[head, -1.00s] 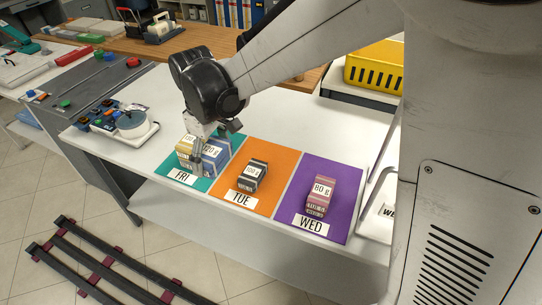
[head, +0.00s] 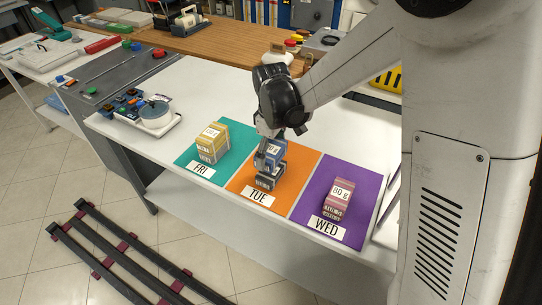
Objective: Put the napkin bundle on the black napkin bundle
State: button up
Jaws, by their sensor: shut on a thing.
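My gripper (head: 268,150) is over the orange TUE mat (head: 293,175) in the head view, shut on a blue napkin bundle (head: 275,152) with a white label. The black napkin bundle (head: 266,181) lies on the TUE mat directly below the blue one. The blue bundle appears to be on or just above the black bundle; I cannot tell whether they touch. My gripper hides part of both bundles.
A yellow bundle (head: 212,143) sits on the teal FRI mat (head: 187,163) to the left. A pink bundle (head: 339,199) sits on the purple WED mat (head: 356,223) to the right. A tray with a round dish (head: 155,114) stands at the far left.

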jog(key=shift+f, duration=2)
jog(key=shift+f, duration=0.2)
jog(key=o, duration=1)
jog(key=shift+r, duration=0.15)
